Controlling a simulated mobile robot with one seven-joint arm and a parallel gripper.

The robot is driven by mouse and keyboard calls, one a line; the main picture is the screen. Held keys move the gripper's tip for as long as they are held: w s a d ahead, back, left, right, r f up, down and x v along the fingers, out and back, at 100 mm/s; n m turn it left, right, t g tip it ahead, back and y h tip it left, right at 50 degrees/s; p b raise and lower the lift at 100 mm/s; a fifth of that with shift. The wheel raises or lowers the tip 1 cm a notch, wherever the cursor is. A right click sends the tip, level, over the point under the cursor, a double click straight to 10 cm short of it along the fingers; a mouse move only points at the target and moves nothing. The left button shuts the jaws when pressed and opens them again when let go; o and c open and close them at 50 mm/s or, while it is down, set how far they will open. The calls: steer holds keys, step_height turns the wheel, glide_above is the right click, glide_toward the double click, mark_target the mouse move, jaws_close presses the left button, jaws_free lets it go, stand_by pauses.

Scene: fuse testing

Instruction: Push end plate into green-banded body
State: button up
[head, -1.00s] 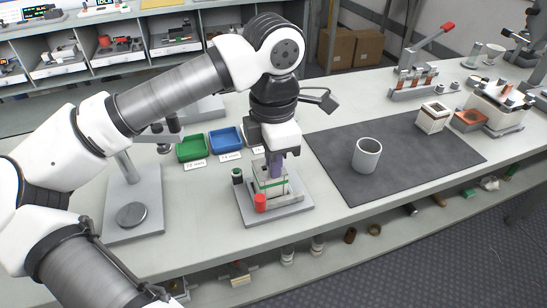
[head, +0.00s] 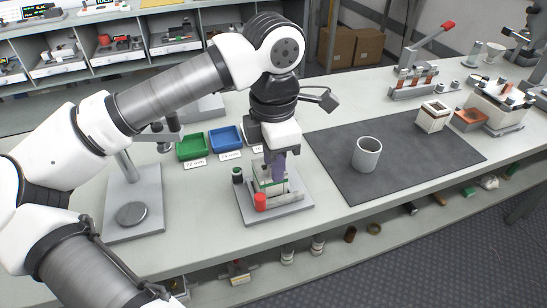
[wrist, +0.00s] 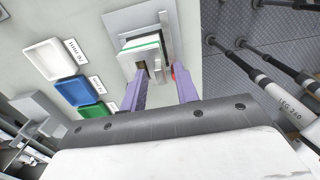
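The green-banded body (head: 266,183) is a pale block with a green stripe, seated on a grey fixture plate (head: 290,210). It also shows in the wrist view (wrist: 143,50), where a brown patch is on its near face. My gripper (head: 278,172) points down at the body's right side in the head view. I cannot make out the end plate separately.
Green (head: 192,147) and blue (head: 226,139) trays lie behind left. A grey cup (head: 367,154) stands on a dark mat (head: 405,180) at right, with clear mat around it.

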steer(key=shift+r, duration=0.1)
step_height(320, 180, up, 14)
steer(key=shift+f, duration=0.2)
stand_by(0.4)
